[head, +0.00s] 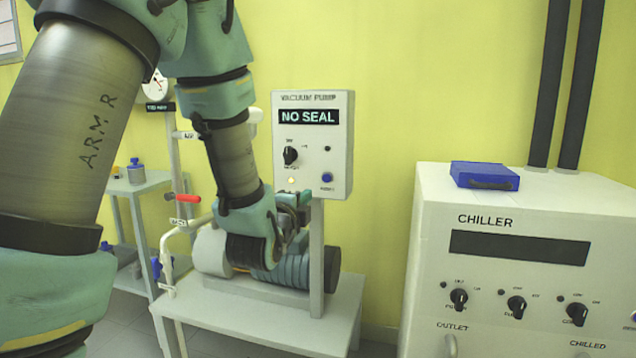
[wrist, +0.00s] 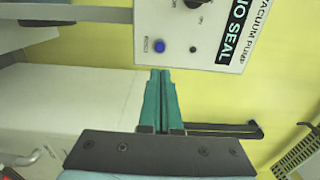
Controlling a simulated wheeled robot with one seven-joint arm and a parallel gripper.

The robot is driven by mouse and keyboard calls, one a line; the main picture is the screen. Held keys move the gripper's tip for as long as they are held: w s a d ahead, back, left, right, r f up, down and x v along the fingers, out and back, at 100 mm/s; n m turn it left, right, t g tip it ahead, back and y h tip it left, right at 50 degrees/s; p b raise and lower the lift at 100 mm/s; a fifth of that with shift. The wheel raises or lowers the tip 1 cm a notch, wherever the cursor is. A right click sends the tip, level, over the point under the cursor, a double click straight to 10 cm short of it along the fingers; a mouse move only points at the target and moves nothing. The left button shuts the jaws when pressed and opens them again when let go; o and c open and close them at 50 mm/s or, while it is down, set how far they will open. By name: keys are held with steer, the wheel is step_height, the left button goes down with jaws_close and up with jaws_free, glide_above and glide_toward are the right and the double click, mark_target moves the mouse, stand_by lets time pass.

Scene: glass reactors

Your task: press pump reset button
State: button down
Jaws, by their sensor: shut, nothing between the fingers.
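The vacuum pump panel (head: 318,165) is a white box on a post, with a display reading NO SEAL. The blue reset button (head: 327,177) is at its lower right, with a dark knob to its left. In the wrist view the picture is turned, and the blue button (wrist: 158,46) shows on the panel (wrist: 190,30) above the fingertips. My gripper (wrist: 160,72) has its green fingers shut together and empty, apart from the button. In the head view my gripper (head: 300,199) is just below the panel and partly hidden by my wrist.
The pump body (head: 300,268) sits on a white stand (head: 270,320) below my gripper. A white chiller (head: 510,205) with a blue box (head: 485,176) on top stands at the right. A red-handled valve (head: 187,198) on a pipe is to the left.

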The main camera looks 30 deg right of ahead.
mark_target(326, 179)
steer(key=shift+w+d, duration=0.1)
steer(key=p+x, duration=0.2)
steer(key=x, duration=1.1)
steer(key=shift+d+p, duration=0.1)
steer(key=shift+p, duration=0.3)
steer(key=shift+w+d, duration=0.2)
steer(key=shift+w, duration=0.05)
